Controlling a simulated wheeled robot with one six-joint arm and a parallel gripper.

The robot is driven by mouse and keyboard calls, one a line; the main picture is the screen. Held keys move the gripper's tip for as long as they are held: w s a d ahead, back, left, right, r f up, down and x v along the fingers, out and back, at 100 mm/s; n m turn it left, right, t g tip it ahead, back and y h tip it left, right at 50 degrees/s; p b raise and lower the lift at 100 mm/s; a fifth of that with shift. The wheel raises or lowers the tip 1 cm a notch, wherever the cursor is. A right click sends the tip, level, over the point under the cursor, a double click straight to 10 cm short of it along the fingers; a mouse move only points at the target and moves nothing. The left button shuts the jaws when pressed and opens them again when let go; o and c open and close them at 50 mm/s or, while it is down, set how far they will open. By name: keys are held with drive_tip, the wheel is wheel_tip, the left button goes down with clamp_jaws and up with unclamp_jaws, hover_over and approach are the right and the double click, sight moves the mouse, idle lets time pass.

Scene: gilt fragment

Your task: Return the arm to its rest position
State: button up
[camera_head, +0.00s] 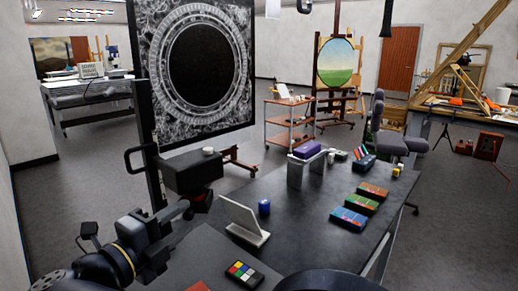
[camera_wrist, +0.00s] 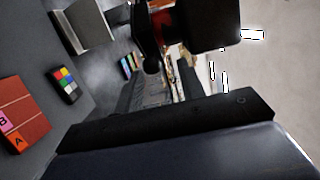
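My arm is folded low at the left of the head view, beside the dark worktable (camera_head: 300,225). My gripper (camera_head: 178,212) is at its upper right end, just below a black box-shaped device (camera_head: 192,172). In the wrist view the black device (camera_wrist: 205,24) fills the top middle, with a red part beside it. A wide dark bar crosses the lower wrist view; I cannot tell whether it is part of my gripper.
A large framed dark disc (camera_head: 200,62) stands behind. Grey floor is open beyond.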

sight(189, 214)
drive_tip(key=x, duration=0.3)
drive_tip(key=shift+w+d, duration=0.15)
drive_tip(key=shift+w, duration=0.15)
drive_tip(key=shift+d, duration=0.1)
drive_tip(key=shift+y, duration=0.3)
